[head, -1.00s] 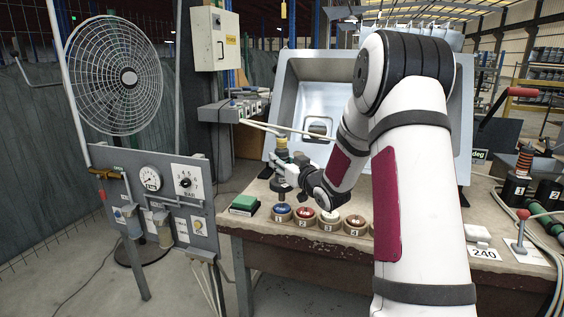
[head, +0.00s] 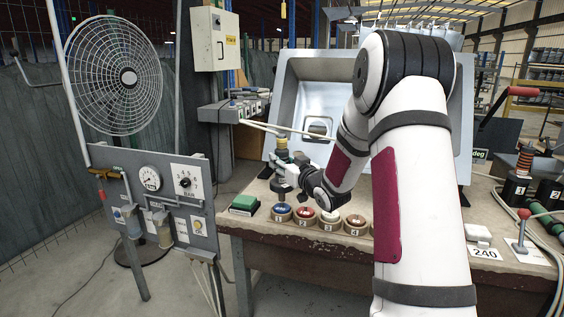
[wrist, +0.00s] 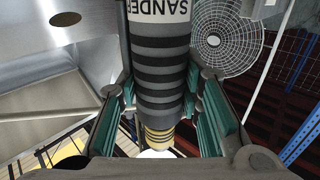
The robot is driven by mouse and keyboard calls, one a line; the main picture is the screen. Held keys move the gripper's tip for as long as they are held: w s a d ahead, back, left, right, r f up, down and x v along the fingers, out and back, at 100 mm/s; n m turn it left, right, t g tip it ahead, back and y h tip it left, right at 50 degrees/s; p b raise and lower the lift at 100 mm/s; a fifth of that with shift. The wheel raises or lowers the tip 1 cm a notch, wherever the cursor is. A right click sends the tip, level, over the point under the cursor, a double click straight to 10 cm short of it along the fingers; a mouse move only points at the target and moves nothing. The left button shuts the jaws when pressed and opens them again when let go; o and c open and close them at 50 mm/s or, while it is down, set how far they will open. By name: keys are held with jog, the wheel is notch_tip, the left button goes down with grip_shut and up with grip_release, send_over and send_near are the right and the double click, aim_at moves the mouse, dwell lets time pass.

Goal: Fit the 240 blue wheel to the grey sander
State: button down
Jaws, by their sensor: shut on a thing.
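The grey sander (wrist: 160,75) is upright between my gripper's green-padded fingers in the wrist view. Its body has dark ridges, the word SANDER and a yellow-banded end. In the head view, my gripper (head: 281,181) is shut on the sander (head: 282,155), above the bench's left end. A blue wheel (head: 281,211) lies in the round holder marked 1, below and in front of the gripper. No grit number is readable on it. My arm hides the middle of the bench.
Holders with a red wheel (head: 303,214), a pale wheel (head: 330,220) and a brown-red wheel (head: 355,222) continue the row. A green block (head: 244,204) sits left of them. A metal sink-like cabinet (head: 320,98) stands behind. A gauge panel (head: 165,195) and fan (head: 115,75) stand left.

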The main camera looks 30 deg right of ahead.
aim_at(285, 144)
jog(key=shift+f+b, duration=0.95)
jog(key=shift+f, duration=0.2)
jog(key=shift+r, duration=0.1)
dwell(0.6)
jog(key=shift+r+p, duration=2.5)
jog(key=shift+r, duration=1.5)
